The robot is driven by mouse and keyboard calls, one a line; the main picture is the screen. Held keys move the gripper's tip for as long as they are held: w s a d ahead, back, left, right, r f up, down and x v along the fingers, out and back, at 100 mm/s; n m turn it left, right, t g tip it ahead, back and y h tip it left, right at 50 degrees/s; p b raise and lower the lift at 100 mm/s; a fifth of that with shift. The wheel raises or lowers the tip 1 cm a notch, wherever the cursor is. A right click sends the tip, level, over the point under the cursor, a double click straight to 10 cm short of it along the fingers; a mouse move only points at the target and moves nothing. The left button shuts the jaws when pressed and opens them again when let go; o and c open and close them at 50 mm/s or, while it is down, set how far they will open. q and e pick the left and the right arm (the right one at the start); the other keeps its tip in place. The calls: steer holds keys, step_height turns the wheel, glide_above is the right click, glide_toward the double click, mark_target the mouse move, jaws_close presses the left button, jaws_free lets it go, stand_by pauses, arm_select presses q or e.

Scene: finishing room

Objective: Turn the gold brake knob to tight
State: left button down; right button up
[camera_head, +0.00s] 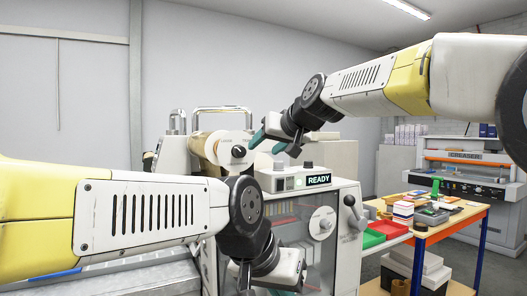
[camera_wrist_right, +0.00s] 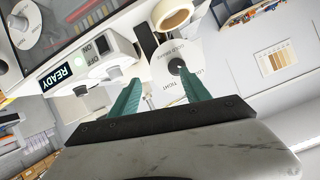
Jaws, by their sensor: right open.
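The gold brake knob (camera_head: 238,152) is a black knob at the centre of a white disc on the machine's upper left. In the right wrist view the knob (camera_wrist_right: 177,66) shows beyond my fingertips, with brake lettering and a "TIGHT" mark on its disc. My right gripper (camera_head: 267,141) has teal fingers, spread and empty, just right of the disc in the head view. It also shows in the right wrist view (camera_wrist_right: 160,82); the knob is off to the right-hand finger's side, not between the fingers. My left gripper (camera_head: 277,287) is mostly cut off at the bottom edge.
A "READY" display box (camera_head: 293,179) stands on the machine close below my right gripper. A dial (camera_head: 321,223) and a lever (camera_head: 351,208) are on the machine's front. A table (camera_head: 470,215) with trays and a creaser (camera_head: 465,160) are at the right.

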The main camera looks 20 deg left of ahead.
mark_target(242, 151)
steer(key=shift+n+y, duration=0.3)
steer(key=w+a, duration=0.1)
steer(key=a, duration=0.2)
steer(key=w+a+f, duration=0.1)
steer(key=a, duration=0.2)
steer(key=w+a, duration=0.1)
steer(key=a, duration=0.2)
steer(key=shift+w+f, duration=0.3)
jaws_close()
